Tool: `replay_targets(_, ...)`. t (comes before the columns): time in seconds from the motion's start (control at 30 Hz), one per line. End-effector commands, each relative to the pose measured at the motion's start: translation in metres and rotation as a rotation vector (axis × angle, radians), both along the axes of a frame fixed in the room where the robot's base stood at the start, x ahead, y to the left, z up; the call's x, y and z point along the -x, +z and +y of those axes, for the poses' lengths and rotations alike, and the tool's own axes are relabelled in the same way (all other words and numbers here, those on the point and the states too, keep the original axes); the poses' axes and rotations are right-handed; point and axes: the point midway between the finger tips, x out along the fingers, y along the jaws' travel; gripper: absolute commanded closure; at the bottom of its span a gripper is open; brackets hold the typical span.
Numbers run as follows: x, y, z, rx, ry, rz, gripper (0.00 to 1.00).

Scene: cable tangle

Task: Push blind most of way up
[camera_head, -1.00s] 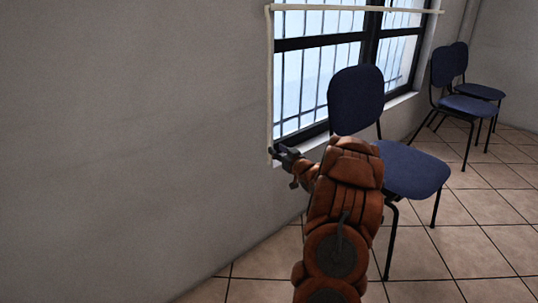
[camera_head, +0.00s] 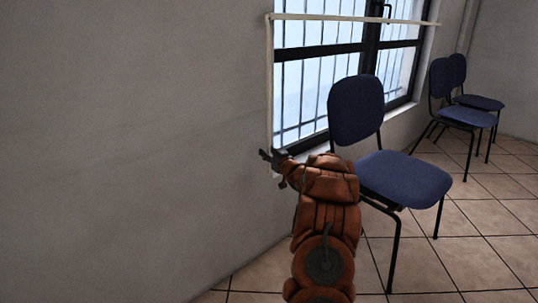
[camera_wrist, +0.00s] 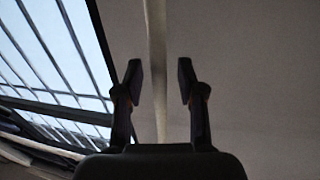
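The blind shows as a pale horizontal bar (camera_head: 350,19) across the upper part of the window. A thin pale vertical strip (camera_head: 269,85) hangs from its left end along the window's left edge. My gripper (camera_head: 272,158) is at the lower end of the visible strip, beside the wall. In the wrist view, my gripper (camera_wrist: 159,80) is open, with a finger on each side of the strip (camera_wrist: 156,45). There is a gap on both sides, and no finger is seen pressing on it. My arm hides part of the sill.
The dark-framed window (camera_head: 320,45) is barred. A blue chair (camera_head: 405,180) stands close to the right of my arm. Further blue chairs (camera_head: 465,115) stand at the far right. The plain grey wall (camera_head: 120,140) fills the left. Tiled floor (camera_head: 480,262) is clear at lower right.

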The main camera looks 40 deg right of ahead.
Motion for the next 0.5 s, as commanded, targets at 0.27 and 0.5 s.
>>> replay_targets(0.27,0.0000,0.0001,-0.0004,0.000,-0.001,0.000,0.64)
replay_targets(0.5,0.0002,0.0000,-0.0006,0.000,-0.001,0.000,0.89)
